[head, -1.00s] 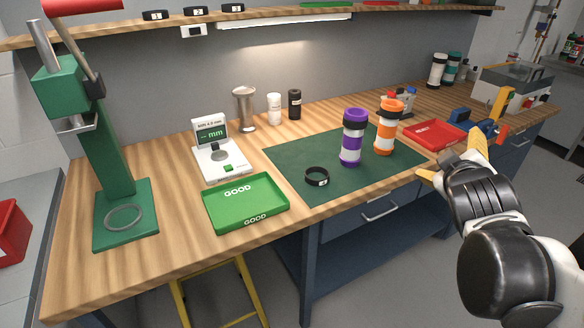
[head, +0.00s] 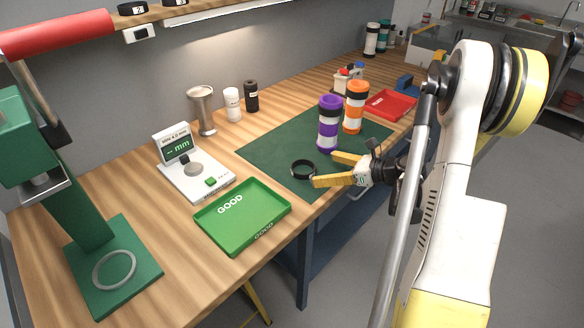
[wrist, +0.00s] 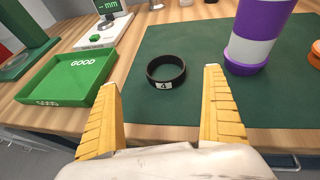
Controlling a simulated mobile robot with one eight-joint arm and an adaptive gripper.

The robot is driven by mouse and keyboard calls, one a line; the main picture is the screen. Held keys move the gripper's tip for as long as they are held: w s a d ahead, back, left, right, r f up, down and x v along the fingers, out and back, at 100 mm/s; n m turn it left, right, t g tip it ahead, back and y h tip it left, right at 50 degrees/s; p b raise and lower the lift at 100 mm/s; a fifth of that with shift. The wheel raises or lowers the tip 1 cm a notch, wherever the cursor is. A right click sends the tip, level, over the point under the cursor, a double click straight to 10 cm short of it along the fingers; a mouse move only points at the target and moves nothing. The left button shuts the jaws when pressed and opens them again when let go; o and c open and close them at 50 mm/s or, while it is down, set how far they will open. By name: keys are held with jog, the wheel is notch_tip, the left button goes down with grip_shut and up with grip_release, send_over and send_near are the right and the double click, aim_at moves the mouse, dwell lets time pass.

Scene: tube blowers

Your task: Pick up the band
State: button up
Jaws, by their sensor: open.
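The band (head: 303,169) is a black ring lying flat on the dark green mat (head: 262,152). In the wrist view the band (wrist: 166,74) shows a white label with a 4 on its near side. My gripper (head: 325,169) is open, with two yellow fingers. In the wrist view the gripper (wrist: 160,95) has its fingers spread wide, and the band is beyond the tips, between their lines. The fingers do not touch it, and nothing is between them.
A purple-and-white tube (head: 329,124) and an orange-and-white tube (head: 355,107) stand on the mat right of the band. A green GOOD tray (head: 243,215) and a measuring gauge (head: 196,176) are to the left. A red tray (head: 391,104) lies farther right.

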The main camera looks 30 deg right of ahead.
aim_at(294, 167)
jog(key=b+x, duration=0.1)
jog(key=x, duration=0.3)
jog(key=shift+w, duration=0.1)
jog(key=w+f+b, duration=0.1)
jog(key=w+a+f+b, duration=0.1)
jog(key=w, duration=0.1)
jog(key=shift+w+a+f, duration=0.15)
jog(key=shift+w+f, duration=0.05)
jog(key=shift+w, duration=0.15)
jog(key=shift+w+a, duration=0.15)
jog(key=shift+w, duration=0.1)
jog(key=c, duration=1.2)
